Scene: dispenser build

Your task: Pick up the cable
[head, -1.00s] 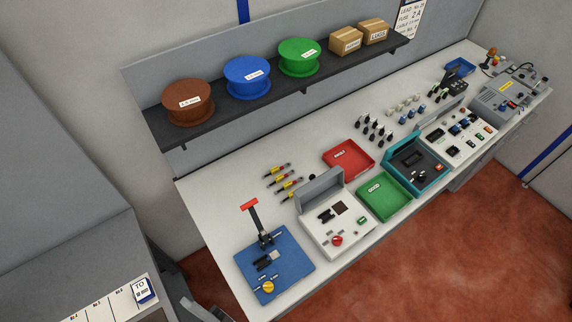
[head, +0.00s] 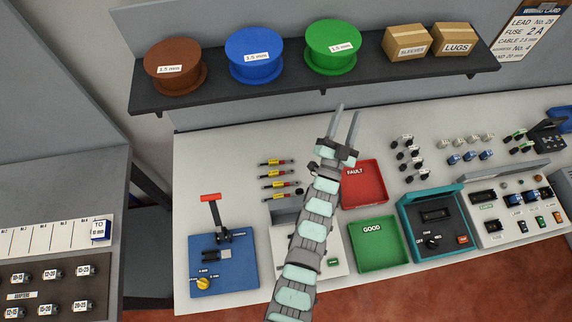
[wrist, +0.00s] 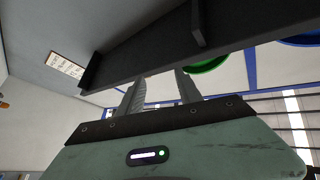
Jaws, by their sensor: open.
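No loose cable can be made out for certain. Three reels stand on the dark wall shelf: brown (head: 175,65), blue (head: 255,57) and green (head: 332,46), each with a white size label. My gripper (head: 348,108) is open, with two thin grey fingers apart and nothing seen between them. It is above the back of the bench, below the shelf's front edge in the picture. In the wrist view the fingers (wrist: 160,77) point up past the shelf's underside, with the green reel's edge (wrist: 207,66) and the blue reel's edge (wrist: 305,40) beyond.
The shelf (head: 300,92) overhangs the bench, with two cardboard boxes (head: 430,41) at its right. On the bench are a red tray (head: 372,195), a green tray (head: 378,246), a teal tester (head: 432,228), a blue lever press (head: 222,270) and several red-yellow pieces (head: 278,173). My arm hides part of a white machine.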

